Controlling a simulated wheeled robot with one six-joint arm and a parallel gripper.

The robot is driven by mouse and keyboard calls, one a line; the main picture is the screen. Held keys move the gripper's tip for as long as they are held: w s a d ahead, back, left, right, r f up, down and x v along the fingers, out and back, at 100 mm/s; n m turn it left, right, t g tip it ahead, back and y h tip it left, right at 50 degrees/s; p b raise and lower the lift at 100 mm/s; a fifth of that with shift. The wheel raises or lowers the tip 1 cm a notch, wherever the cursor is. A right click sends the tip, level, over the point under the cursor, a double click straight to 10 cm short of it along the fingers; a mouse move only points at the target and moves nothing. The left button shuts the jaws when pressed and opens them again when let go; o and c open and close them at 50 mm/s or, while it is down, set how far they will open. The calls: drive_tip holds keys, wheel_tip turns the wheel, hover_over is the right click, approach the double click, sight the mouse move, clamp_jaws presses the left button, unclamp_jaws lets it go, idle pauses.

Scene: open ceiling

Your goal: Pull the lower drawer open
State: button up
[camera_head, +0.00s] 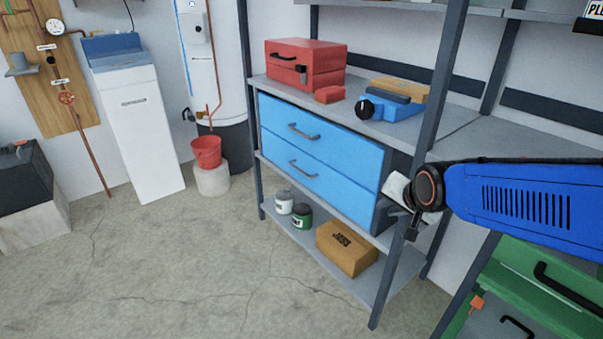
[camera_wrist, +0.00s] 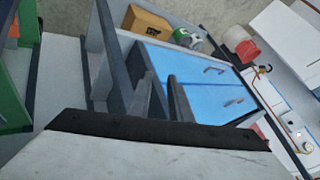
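A blue two-drawer cabinet stands on the middle shelf. The lower drawer (camera_head: 318,185) is flush, with a grey bar handle (camera_head: 303,169) across its front; the upper drawer (camera_head: 320,143) above it is also shut. In the wrist view the picture is roughly upside down, and the lower drawer (camera_wrist: 190,68) shows nearer the top with its handle (camera_wrist: 214,70). My gripper (camera_wrist: 162,80) has two dark fingers spread apart with nothing between them. In the head view my gripper (camera_head: 411,222) is partly hidden by my arm, right of the cabinet by a shelf post, apart from the handle.
A dark shelf post (camera_head: 408,210) stands at the cabinet's right. A cardboard box (camera_head: 345,249) and cans (camera_head: 301,217) sit on the bottom shelf. A red toolbox (camera_head: 305,62) is on top. A green cabinet (camera_head: 545,280) stands at lower right. The floor in front is clear.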

drive_tip(key=w+a+f+m+t+y, duration=0.15)
drive_tip(key=w+a+m, duration=0.25)
drive_tip(key=w, duration=0.4)
drive_tip(key=w+a+f+m+t, duration=0.2)
drive_tip(key=w+a+f+m, duration=0.15)
drive_tip(key=w, duration=0.45)
drive_tip(key=m+t+y, duration=0.3)
drive_tip(key=m, duration=0.4)
approach(301, 172)
drive_tip(key=shift+n+h, duration=0.25)
drive_tip(key=x, duration=1)
drive_tip(key=shift+w+f, duration=0.15)
drive_tip(key=shift+w, duration=0.2)
clamp_jaws()
